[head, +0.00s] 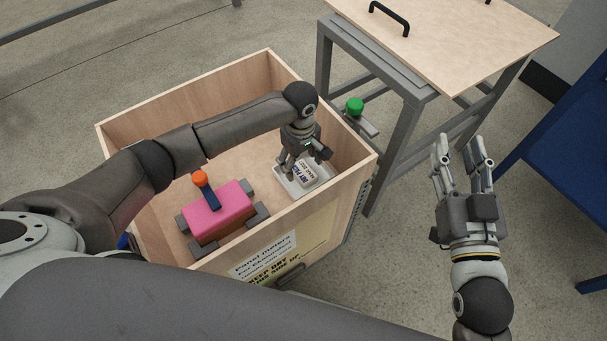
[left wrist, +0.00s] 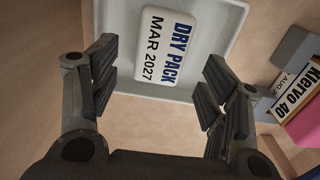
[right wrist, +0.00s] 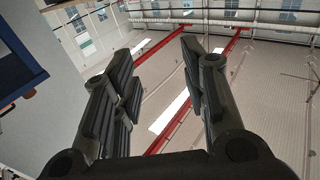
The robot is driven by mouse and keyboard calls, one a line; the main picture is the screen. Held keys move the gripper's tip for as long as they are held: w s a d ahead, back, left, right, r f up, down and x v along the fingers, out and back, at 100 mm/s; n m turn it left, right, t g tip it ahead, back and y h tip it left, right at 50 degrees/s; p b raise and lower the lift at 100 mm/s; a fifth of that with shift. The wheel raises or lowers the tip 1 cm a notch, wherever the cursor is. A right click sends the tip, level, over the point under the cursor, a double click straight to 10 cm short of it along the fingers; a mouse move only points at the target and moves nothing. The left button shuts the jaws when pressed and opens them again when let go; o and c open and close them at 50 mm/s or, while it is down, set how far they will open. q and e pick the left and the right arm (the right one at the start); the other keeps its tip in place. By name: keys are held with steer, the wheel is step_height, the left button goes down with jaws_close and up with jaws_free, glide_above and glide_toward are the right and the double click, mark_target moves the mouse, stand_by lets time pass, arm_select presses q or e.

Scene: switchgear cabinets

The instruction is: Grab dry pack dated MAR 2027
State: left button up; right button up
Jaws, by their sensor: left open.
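The dry pack (left wrist: 164,47) is a small white block with blue "DRY PACK" and black "MAR 2027" lettering. It lies in a shallow white tray (left wrist: 222,15) inside the wooden crate (head: 120,143), and it also shows in the head view (head: 308,172). My left gripper (head: 295,170) reaches down into the crate over the tray. In the left wrist view its open fingers (left wrist: 157,90) stand on either side of the pack's near end, with nothing held. My right gripper (head: 461,150) is open and empty, outside the crate to the right.
A pink block-shaped item (head: 218,209) with grey corner pieces and an orange-topped blue handle sits in the crate beside the tray. A table (head: 450,40) with a wooden top stands behind right. A green knob (head: 355,105) is near the crate's back right. Blue furniture (head: 565,140) is far right.

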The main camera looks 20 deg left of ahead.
arm_select(q)
steer(key=shift+f+b, duration=0.4)
steer(key=shift+f, duration=0.75)
arm_select(e)
steer(key=shift+s+a+r+t+y, duration=0.1)
steer(key=shift+s+r+t+y, duration=0.1)
steer(key=shift+r+t, duration=0.5)
steer(key=shift+s+a+r+t+y, duration=0.1)
steer(key=shift+r+t+y, duration=0.15)
steer(key=shift+r, duration=0.75)
steer(key=shift+s+a+r+t+y, duration=0.15)
steer(key=shift+r+t, duration=0.4)
steer(key=shift+r, duration=0.3)
steer(key=shift+d, duration=0.1)
arm_select(q)
steer(key=c, duration=1.1)
steer(key=shift+r, duration=0.1)
